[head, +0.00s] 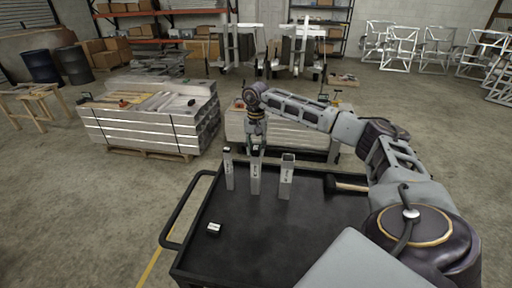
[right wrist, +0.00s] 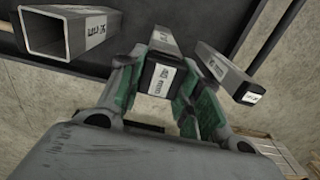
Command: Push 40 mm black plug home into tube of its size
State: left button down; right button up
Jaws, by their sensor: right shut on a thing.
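My right gripper (head: 257,149) is at the top of the middle upright grey tube (head: 256,178). In the right wrist view its green-padded fingers (right wrist: 160,88) are shut on a black plug (right wrist: 158,79) with a white label ending in mm. The plug lines up with the middle tube's mouth; I cannot tell how deep it sits. The right tube (head: 287,178), wider, has an open, empty mouth, which shows in the wrist view (right wrist: 62,40). The left tube (head: 229,172) has a dark end with a white label in the wrist view (right wrist: 240,90). My left gripper is not in view.
A black plug with a white label (head: 213,229) lies on the black cart top (head: 268,240) at the front left. The cart's handle (head: 180,215) is on its left side. Much of the front cart top is clear. Stacked aluminium profiles (head: 150,122) stand behind.

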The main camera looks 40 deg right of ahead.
jog(key=shift+f, duration=0.35)
jog(key=o, duration=1)
jog(key=shift+c, duration=0.2)
notch_tip(320, 180, up, 12)
dwell(0.4)
jog(key=shift+f, duration=0.1)
dwell(0.9)
